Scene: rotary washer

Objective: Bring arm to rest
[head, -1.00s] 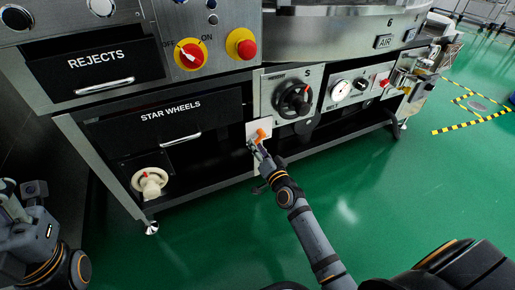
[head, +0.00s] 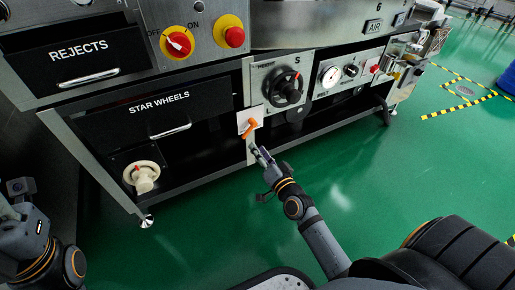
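My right arm reaches up from the lower right in the head view, and its gripper (head: 262,160) is in front of the machine's lower frame, just below an orange lever (head: 249,127) on a white plate. The gripper looks apart from the lever. Its fingers are small here, and I cannot tell whether they are open or shut. The orange lever is tilted, its lower end to the left. My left arm shows at the lower left edge; its fingertips are not visible.
The washer carries a REJECTS drawer (head: 83,62), a STAR WHEELS drawer (head: 160,112), a black rotary knob (head: 287,87), a red-and-yellow switch (head: 178,42), a gauge (head: 330,76) and a cream valve (head: 143,177). Open green floor (head: 380,170) lies at the right.

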